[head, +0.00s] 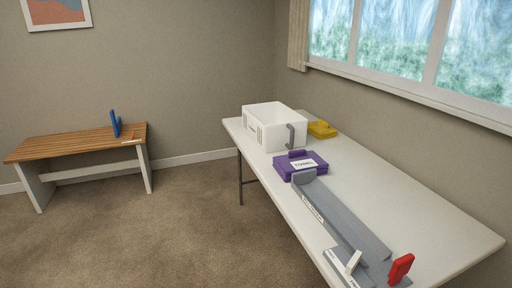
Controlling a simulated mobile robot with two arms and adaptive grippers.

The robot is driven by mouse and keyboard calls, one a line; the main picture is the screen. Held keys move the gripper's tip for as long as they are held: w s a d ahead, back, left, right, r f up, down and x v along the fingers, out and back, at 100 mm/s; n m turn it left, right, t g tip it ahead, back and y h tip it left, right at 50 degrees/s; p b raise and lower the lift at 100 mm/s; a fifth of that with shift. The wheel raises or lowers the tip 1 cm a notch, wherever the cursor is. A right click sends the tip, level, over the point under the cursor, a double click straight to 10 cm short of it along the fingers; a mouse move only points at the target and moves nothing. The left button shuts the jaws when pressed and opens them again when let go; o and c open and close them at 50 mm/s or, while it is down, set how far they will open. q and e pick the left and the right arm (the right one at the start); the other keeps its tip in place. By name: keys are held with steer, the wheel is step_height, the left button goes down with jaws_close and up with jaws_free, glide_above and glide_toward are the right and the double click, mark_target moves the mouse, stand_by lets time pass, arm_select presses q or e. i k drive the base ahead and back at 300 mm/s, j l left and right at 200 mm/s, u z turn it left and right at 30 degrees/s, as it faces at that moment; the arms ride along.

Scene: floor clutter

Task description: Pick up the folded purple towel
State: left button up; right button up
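The folded purple towel (291,169) lies on the white table (395,190), near its left edge. It is a flat purple bundle with a white label on top and a small raised purple part at its back. It sits in front of the white bin and just behind the end of a long grey tray. Neither of my grippers shows in the head view.
A white bin (262,134) with a grey handle and a yellow item (322,129) stand behind the towel. A long grey tray (335,215) and a red item (401,268) are nearer. A wooden bench (75,146) holds a blue item (115,124). Carpet between is clear.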

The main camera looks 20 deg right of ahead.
mark_target(301, 160)
steer(key=i, duration=2.2)
steer(key=i+z, duration=0.2)
steer(key=i, duration=0.35)
steer(key=i+j+z, duration=0.15)
steer(key=i, duration=0.4)
steer(key=i+j+z, duration=0.2)
steer(key=i, duration=0.35)
steer(key=j, duration=0.1)
